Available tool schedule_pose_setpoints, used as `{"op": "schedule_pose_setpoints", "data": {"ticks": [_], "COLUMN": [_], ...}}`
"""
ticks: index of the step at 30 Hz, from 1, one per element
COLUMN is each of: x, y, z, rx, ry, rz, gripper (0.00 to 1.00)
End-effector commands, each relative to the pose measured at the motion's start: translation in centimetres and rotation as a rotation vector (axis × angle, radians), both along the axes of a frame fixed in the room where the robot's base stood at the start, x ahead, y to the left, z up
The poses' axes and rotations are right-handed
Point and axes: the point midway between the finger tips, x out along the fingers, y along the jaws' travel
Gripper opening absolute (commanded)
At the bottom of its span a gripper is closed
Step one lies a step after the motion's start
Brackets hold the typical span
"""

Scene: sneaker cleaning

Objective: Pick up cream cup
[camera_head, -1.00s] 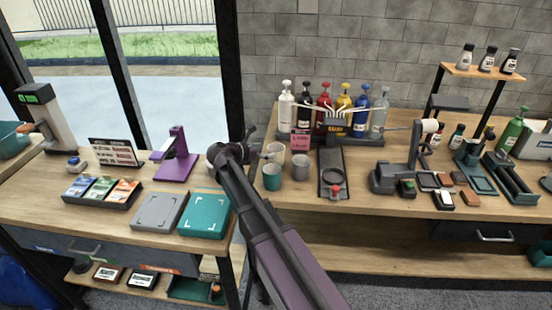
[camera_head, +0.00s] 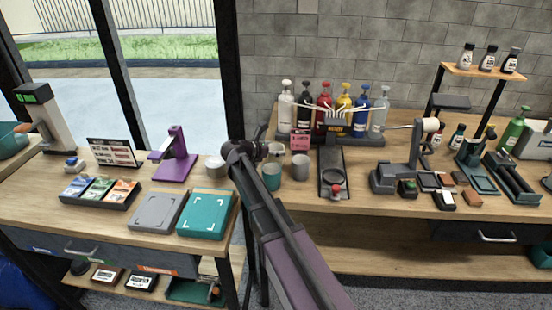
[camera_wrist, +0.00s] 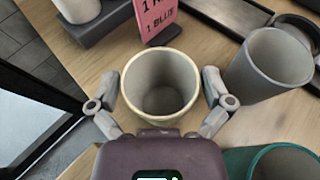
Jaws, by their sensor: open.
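The cream cup (camera_wrist: 160,112) stands upright on the wooden worktop in the middle of the wrist view, its open rim towards the camera. In the head view the cream cup (camera_head: 277,148) is partly hidden behind my gripper. My gripper (camera_wrist: 160,84) is open, with one finger on the left and one on the right of the cup. Whether the fingers touch it is unclear. A grey cup (camera_wrist: 268,67) stands close on the right, and a teal cup (camera_wrist: 285,165) is at the lower right. Nothing is held.
A pink sign (camera_wrist: 153,18) stands just behind the cream cup. Several pump bottles (camera_head: 324,96) stand in a rack behind. A light grey container (camera_head: 215,167) sits on the left table's right edge. A gap separates the two tables.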

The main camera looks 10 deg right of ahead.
Motion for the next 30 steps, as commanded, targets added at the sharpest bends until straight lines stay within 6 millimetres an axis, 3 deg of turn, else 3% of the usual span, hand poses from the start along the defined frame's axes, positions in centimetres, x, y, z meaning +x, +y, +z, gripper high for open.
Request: {"op": "schedule_pose_setpoints", "data": {"ticks": [8, 12, 13, 30], "x": [-0.01, -0.01, -0.01, -0.02], "y": [0.04, 0.04, 0.06, 0.06], "z": [0.0, 0.0, 0.0, 0.64], "rx": [0.0, 0.0, 0.0, 0.0], "ry": [0.0, 0.0, 0.0, 0.0], "rz": [0.0, 0.0, 0.0, 0.0], "gripper": [1.0, 0.61, 0.58, 0.57]}}
